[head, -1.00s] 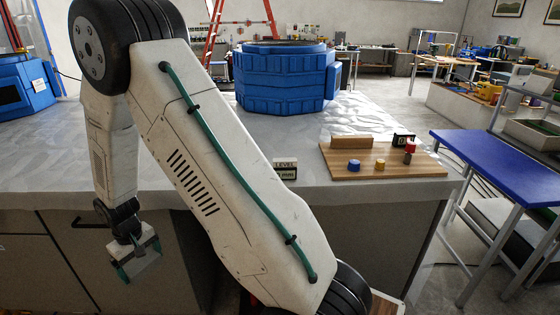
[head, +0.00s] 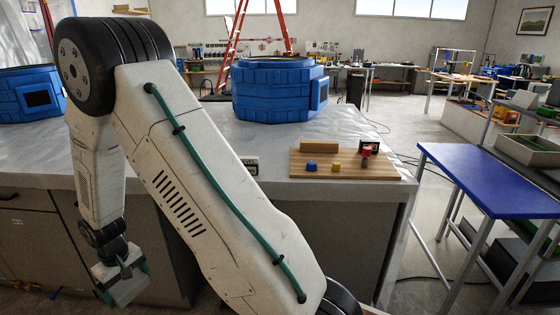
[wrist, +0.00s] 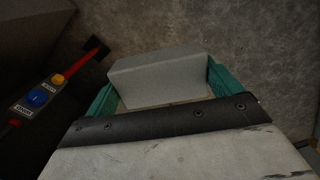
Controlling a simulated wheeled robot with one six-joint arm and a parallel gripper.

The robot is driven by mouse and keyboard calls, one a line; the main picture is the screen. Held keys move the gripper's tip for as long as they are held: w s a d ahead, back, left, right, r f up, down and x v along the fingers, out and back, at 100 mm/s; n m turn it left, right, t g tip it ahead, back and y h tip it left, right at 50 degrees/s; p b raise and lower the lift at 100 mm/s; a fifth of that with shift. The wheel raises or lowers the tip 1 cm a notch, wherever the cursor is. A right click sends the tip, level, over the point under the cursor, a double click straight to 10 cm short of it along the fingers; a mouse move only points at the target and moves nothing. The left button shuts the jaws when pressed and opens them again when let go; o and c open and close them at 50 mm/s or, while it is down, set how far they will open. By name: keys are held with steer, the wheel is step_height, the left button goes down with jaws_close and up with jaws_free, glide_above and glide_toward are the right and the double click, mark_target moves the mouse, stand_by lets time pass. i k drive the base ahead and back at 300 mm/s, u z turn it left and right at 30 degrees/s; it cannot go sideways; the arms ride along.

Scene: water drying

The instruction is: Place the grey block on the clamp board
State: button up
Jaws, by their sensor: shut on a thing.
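The grey block (wrist: 157,78) is held between the green fingers of my gripper (wrist: 160,92) in the wrist view. In the head view my gripper (head: 123,284) hangs low at the left, in front of the counter cabinets, with the grey block (head: 128,289) in it. The wooden clamp board (head: 345,165) lies on the counter's right front part, up and to the right of my gripper.
A grey counter (head: 230,142) lies beyond my arm. A small level sign (head: 250,166) stands left of the board. A large blue ribbed tub (head: 272,92) stands behind it. A blue table (head: 488,178) is at the right. A red tool with blue and yellow buttons (wrist: 38,97) lies on the floor.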

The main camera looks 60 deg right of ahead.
mark_target(320, 158)
steer(key=k, duration=0.2)
steer(key=z, duration=0.85)
